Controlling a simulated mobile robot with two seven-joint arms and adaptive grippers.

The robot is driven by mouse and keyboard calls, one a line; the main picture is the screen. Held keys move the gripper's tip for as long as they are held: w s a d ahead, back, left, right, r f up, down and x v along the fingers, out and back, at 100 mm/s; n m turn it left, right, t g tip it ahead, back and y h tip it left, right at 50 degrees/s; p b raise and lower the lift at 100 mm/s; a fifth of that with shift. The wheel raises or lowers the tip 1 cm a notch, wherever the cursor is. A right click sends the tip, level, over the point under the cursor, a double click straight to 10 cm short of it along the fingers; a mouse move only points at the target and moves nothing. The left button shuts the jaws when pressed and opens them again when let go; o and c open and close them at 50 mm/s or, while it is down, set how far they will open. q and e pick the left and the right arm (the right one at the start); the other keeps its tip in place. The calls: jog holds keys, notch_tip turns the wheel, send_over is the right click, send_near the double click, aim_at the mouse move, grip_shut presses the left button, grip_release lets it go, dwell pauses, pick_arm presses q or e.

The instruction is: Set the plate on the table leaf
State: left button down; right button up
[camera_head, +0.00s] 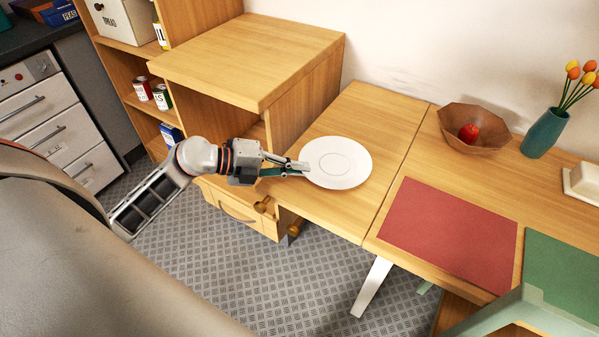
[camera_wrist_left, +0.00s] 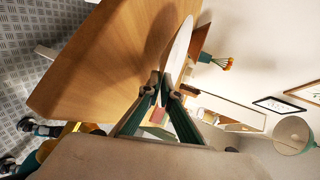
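The white plate (camera_head: 337,162) is over the table leaf (camera_head: 378,105), the wooden section left of the seam. My left gripper (camera_head: 303,168) is shut on the plate's left rim. In the left wrist view the plate (camera_wrist_left: 178,48) shows edge-on between the fingertips (camera_wrist_left: 165,88). A gap and a shadow show between it and the wooden surface (camera_wrist_left: 100,70), so it appears held above the leaf, roughly level. My right gripper is in neither view.
A wooden shelf unit (camera_head: 250,50) stands left of the leaf. Right of the seam are a brown bowl (camera_head: 460,142) with a red fruit, a teal vase (camera_head: 545,135), a red mat (camera_head: 447,235) and a green mat (camera_head: 562,270). The leaf looks otherwise clear.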

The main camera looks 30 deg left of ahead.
pick_arm(q)
jog(key=shift+f, duration=0.6)
jog(key=shift+f, duration=0.15)
jog(key=c, duration=2.6)
grip_release()
jog(key=shift+o, duration=0.2)
jog(key=shift+s+a+r, duration=0.15)
jog(key=shift+r, duration=0.05)
jog(key=v, duration=1)
jog(key=shift+s+p, duration=0.15)
jog(key=shift+p, duration=0.2)
jog(key=shift+s+a+r, duration=0.2)
jog(key=shift+s+a, duration=0.2)
jog(key=shift+a, duration=0.1)
